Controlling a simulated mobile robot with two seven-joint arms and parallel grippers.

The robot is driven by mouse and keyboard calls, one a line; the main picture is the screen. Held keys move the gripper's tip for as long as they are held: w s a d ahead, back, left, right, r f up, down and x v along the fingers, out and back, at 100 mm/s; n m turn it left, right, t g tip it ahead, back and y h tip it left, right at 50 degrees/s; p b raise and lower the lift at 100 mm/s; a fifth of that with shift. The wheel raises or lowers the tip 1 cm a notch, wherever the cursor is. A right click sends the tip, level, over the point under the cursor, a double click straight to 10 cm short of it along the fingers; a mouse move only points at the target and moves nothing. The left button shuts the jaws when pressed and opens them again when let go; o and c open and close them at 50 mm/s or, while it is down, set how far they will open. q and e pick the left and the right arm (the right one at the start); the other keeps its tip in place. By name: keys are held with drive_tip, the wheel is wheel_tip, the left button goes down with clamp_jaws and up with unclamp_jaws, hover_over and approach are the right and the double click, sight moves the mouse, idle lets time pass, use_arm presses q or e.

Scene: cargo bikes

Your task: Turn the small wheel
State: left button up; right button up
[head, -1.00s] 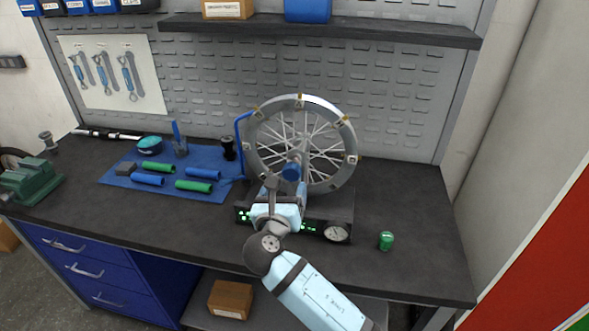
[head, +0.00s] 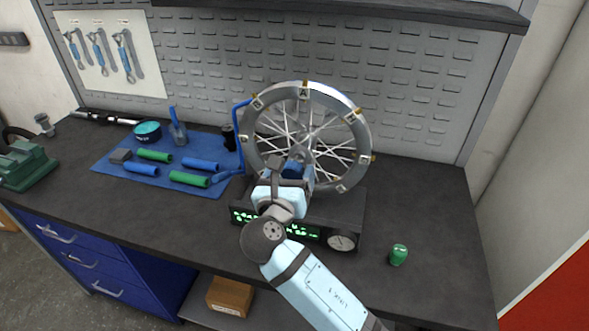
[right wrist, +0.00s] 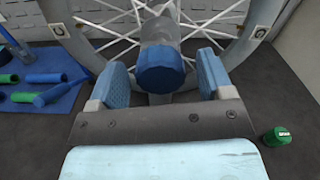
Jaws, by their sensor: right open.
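The small spoked wheel (head: 351,114) stands upright on a dark stand with green lit displays (head: 320,232). Small tags sit around its rim, one marked "A" at the top. A blue knob or hub cap sits at its centre and shows clearly in the right wrist view (right wrist: 160,69). My right gripper (right wrist: 162,78) is open, with its two blue-padded fingers to either side of the blue hub cap. A gap shows between each finger and the cap. In the head view my right arm hides part of the stand and hub. My left gripper is not in view.
A green cylinder (head: 398,255) stands right of the stand. A blue mat (head: 112,165) on the left holds green and blue grips and tools. A green vise (head: 28,168) is at the far left. The bench right of the wheel is mostly clear.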

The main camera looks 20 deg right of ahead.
drive_tip(key=shift+w, duration=0.1)
idle(0.3)
drive_tip(key=c, duration=1.3)
